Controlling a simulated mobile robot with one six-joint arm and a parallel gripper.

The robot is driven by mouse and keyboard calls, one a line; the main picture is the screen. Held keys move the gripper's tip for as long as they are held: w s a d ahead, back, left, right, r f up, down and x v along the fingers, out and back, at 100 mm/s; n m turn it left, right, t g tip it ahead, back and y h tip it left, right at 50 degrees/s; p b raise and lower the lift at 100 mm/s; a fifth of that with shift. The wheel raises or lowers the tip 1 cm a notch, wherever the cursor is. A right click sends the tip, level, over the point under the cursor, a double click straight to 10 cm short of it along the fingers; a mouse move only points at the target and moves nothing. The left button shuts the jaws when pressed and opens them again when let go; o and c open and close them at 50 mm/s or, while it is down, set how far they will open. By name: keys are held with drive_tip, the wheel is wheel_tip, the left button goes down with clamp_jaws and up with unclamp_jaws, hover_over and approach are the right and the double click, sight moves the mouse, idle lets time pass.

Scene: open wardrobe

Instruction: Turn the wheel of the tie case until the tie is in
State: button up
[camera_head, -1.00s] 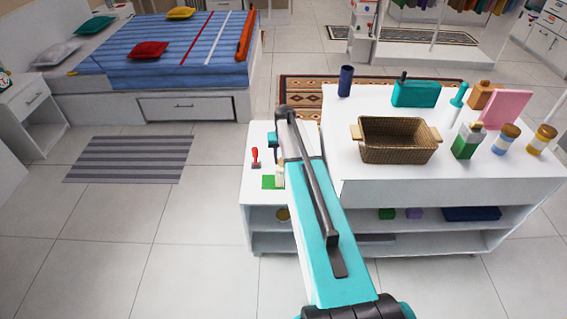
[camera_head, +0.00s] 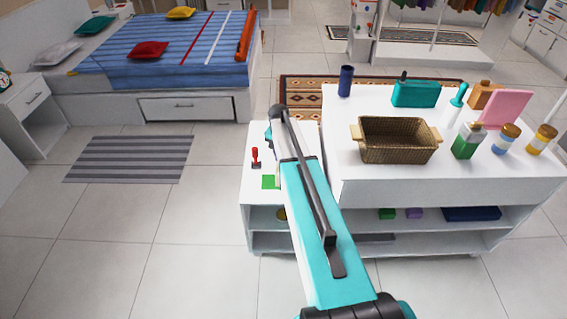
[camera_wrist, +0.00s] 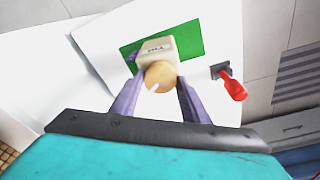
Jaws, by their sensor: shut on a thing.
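The tie case (camera_wrist: 157,47) is a small cream box with dark lettering, lying on a green mat (camera_wrist: 192,38) in the wrist view. Its round tan wheel (camera_wrist: 160,73) faces me and has a small pale mark near its lower edge. My gripper (camera_wrist: 159,80) has its two purple-grey fingers on either side of the wheel, shut on it. In the head view my arm hides the case and the gripper; part of the green mat (camera_head: 269,182) shows beside the arm on the low white table.
A red-handled stamp (camera_head: 256,156) stands close to the mat; it also shows in the wrist view (camera_wrist: 234,86). A higher white counter (camera_head: 440,188) at right carries a wicker basket (camera_head: 397,141) and several bottles. Open floor lies to the left.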

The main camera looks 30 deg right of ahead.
drive_tip(key=shift+m+g, duration=0.3)
drive_tip(key=shift+m, duration=1.4)
drive_tip(key=o, duration=0.8)
drive_tip(key=shift+c, duration=0.2)
drive_tip(key=shift+n, duration=0.4)
drive_tip(key=n, duration=0.2)
drive_tip(key=shift+n, duration=0.4)
drive_tip(key=n+t, duration=0.1)
drive_tip(key=n, duration=0.3)
drive_tip(key=shift+y, duration=0.3)
drive_tip(key=shift+n+y, duration=0.3)
drive_tip(key=shift+n, duration=3.4)
